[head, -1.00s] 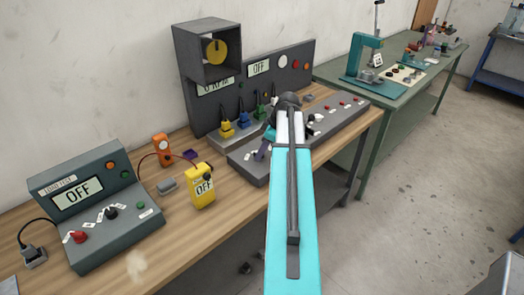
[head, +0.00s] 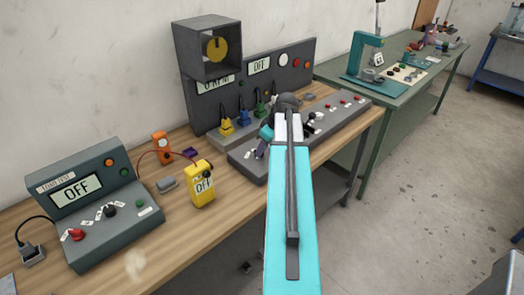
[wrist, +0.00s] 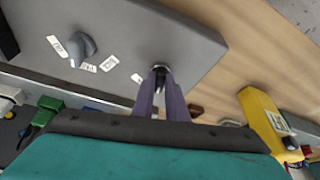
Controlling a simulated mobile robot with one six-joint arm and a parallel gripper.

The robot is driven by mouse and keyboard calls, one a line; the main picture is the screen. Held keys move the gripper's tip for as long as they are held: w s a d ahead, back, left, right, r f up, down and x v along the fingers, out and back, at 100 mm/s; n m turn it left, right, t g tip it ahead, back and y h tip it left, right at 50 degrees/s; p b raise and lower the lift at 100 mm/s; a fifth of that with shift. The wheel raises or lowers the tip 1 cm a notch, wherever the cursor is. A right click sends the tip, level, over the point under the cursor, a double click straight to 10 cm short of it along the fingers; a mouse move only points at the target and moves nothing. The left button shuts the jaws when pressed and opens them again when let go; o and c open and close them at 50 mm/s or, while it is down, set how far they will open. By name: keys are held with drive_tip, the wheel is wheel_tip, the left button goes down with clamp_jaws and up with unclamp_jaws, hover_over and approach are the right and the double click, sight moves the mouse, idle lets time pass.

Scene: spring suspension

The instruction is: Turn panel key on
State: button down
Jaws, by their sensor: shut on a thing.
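In the wrist view the key (wrist: 160,69) shows as a small dark piece in a round silvery seat near the panel's edge. My gripper (wrist: 161,82), with purple fingers, is shut on the key from above. The fingers hide much of the key, so its exact angle is unclear.
A grey knob (wrist: 82,45) with white labels sits beside the key. A yellow meter (head: 202,185), an orange device (head: 160,146) and a load-test box (head: 120,205) stand to the left. Coloured plugs with cables (head: 244,118) stand behind.

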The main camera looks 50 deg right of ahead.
drive_tip(key=m+h, duration=0.1)
drive_tip(key=m, duration=0.1)
drive_tip(key=m+b, duration=0.1)
drive_tip(key=m, duration=0.1)
drive_tip(key=shift+a+m+h, duration=0.4)
drive_tip(key=shift+w+a+m+g+h, duration=0.1)
drive_tip(key=shift+m+g+h, duration=0.2)
drive_tip(key=shift+m, duration=0.75)
drive_tip(key=shift+a+m+g+h, duration=0.15)
drive_tip(key=shift+m+h, duration=0.25)
drive_tip(key=shift+m, duration=0.65)
drive_tip(key=shift+d, duration=0.15)
drive_tip(key=c, duration=1.8)
unclamp_jaws()
drive_tip(key=shift+o, duration=0.2)
drive_tip(key=shift+r, duration=0.2)
drive_tip(key=b+v, duration=0.2)
drive_tip(key=v, duration=1.1)
drive_tip(key=shift+a+r+b, duration=0.2)
drive_tip(key=shift+b, duration=0.2)
